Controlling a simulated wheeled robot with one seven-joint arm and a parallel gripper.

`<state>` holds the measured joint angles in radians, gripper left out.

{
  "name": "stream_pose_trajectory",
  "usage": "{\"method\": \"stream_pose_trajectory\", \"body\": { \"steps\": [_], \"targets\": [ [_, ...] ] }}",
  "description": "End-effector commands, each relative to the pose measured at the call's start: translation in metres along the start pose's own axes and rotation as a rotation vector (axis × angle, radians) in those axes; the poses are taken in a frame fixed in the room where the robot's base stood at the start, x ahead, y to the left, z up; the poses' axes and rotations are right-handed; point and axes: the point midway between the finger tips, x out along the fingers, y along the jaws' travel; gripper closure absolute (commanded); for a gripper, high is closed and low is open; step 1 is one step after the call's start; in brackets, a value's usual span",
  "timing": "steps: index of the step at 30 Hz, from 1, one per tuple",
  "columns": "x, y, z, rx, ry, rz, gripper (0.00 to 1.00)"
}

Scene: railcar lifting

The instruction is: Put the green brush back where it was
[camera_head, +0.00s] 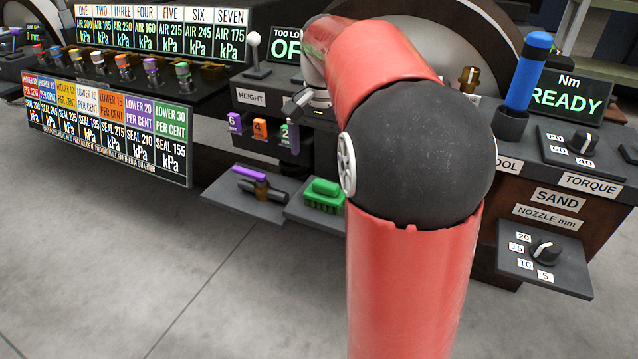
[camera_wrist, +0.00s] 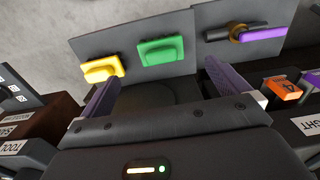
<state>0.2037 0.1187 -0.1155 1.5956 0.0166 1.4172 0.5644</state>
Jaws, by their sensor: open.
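The green brush (camera_head: 323,195) lies on a grey shelf plate (camera_head: 300,212) low at the front of the bench. In the wrist view the green brush (camera_wrist: 160,50) lies on the same plate beside a yellow brush (camera_wrist: 102,68). My gripper (camera_wrist: 162,82) is open, with its two purple fingers apart and nothing seen between them. The green brush is beyond the fingertips, apart from them. In the head view my red arm and its dark joint hide most of my gripper and the yellow brush.
A purple-handled tool (camera_head: 250,186) lies on the plate left of the green brush. Numbered blocks, including an orange one (camera_head: 260,128), sit above the plates. A blue handle (camera_head: 528,72) stands upright at the right. The floor in front is clear.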

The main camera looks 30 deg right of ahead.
Motion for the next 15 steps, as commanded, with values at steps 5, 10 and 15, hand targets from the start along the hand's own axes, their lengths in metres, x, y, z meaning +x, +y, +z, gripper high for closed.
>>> {"method": "stream_pose_trajectory", "body": {
  "steps": [5, 10, 15],
  "targets": [
    [-0.011, 0.009, 0.057, -0.187, 0.081, -0.07, 0.0],
    [-0.001, 0.029, 0.133, -0.463, 0.214, -0.148, 0.0],
    [0.025, 0.052, 0.191, -0.701, 0.346, -0.194, 0.0]
  ]
}}
